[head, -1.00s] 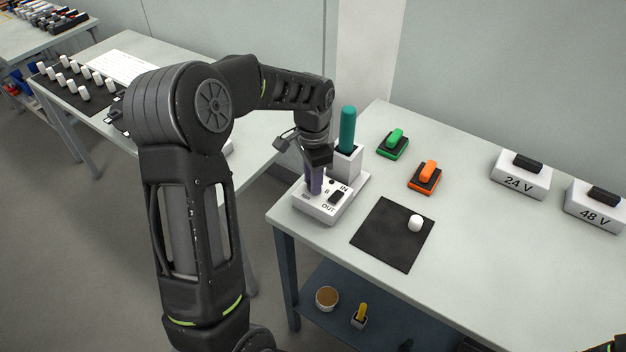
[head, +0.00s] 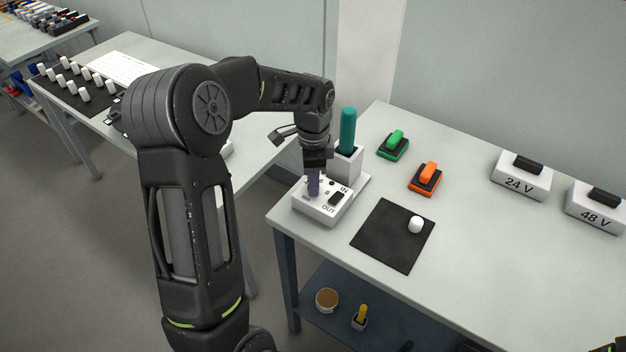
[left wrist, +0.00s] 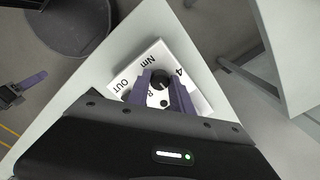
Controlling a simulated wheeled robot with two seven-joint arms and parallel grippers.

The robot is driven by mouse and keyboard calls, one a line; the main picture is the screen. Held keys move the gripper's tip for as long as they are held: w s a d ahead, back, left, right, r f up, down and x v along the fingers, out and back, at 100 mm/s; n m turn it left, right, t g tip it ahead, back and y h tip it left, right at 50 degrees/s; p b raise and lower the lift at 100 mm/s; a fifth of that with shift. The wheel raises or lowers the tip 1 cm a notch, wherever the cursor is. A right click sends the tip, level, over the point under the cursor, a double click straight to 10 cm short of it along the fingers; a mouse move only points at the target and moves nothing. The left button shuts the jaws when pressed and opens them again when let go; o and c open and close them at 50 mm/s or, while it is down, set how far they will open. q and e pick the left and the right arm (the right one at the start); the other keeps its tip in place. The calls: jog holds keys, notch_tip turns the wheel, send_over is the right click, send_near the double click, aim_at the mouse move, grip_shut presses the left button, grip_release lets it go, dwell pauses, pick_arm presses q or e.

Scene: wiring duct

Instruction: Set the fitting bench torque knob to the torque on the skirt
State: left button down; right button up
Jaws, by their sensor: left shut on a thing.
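A white box with IN, OUT and Nm markings (head: 318,212) sits at the left corner of the right-hand table. My left gripper (head: 313,192) points down over this box, its purple fingers shut on a small dark knob. In the left wrist view the black knob (left wrist: 161,80) shows between the two fingers, with the box face (left wrist: 140,72) around it. The lettering "Nm", "OUT" and a "4" is legible there; the knob's exact setting cannot be read.
A white holder with a teal handle (head: 348,132) stands right behind the box. Green (head: 394,146) and orange (head: 426,178) switches, 24 V (head: 521,178) and 48 V (head: 597,205) boxes and a black mat (head: 385,240) with a white cylinder (head: 415,224) share the table.

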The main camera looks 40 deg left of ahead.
pick_arm(q)
jog(key=c, duration=1.1)
grip_release()
jog(key=shift+c, duration=0.2)
jog(key=shift+r, duration=0.1)
notch_tip(320, 180, up, 8)
jog(key=shift+f+b, duration=0.15)
jog(key=shift+b, duration=0.4)
